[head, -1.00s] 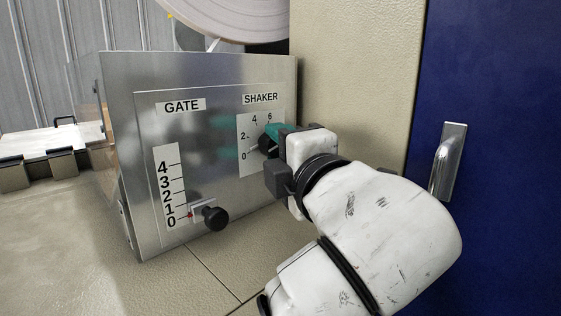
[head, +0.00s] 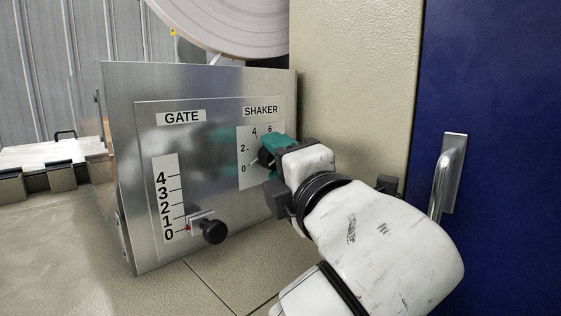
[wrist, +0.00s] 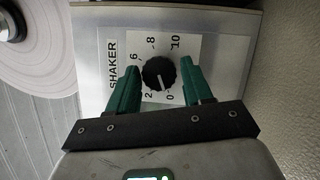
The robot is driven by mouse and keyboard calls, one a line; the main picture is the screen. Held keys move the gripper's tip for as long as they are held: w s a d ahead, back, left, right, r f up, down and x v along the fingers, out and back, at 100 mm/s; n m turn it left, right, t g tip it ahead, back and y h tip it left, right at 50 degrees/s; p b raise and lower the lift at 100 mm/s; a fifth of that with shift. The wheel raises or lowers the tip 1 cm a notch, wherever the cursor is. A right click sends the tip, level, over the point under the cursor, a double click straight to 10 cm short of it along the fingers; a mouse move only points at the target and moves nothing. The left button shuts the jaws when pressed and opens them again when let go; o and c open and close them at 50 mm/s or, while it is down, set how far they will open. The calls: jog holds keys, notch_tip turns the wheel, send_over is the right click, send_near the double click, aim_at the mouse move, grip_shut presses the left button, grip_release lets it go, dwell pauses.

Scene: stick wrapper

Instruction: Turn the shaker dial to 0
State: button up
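The black shaker dial (wrist: 159,72) sits on a white scale plate (wrist: 186,55) with numbers up to 10. A light pointer mark on the dial faces the low end of the scale, near 0 and 2; its exact reading is hard to tell. In the head view the dial (head: 266,158) is partly hidden by my gripper (head: 276,149). In the wrist view my gripper (wrist: 160,78) has its green fingers on either side of the dial, with visible gaps. It is open and holds nothing.
The metal control box (head: 118,100) also carries a gate slider with a black knob (head: 214,230), set near 0. A beige wall (head: 350,80) and a blue door with a metal handle (head: 447,175) stand to the right. A large white roll (head: 225,22) is above.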

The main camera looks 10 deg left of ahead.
jog(key=shift+o, duration=1.2)
jog(key=v, duration=1)
jog(key=shift+s+d+b, duration=0.2)
jog(key=shift+s+b, duration=0.15)
jog(key=shift+f, duration=0.15)
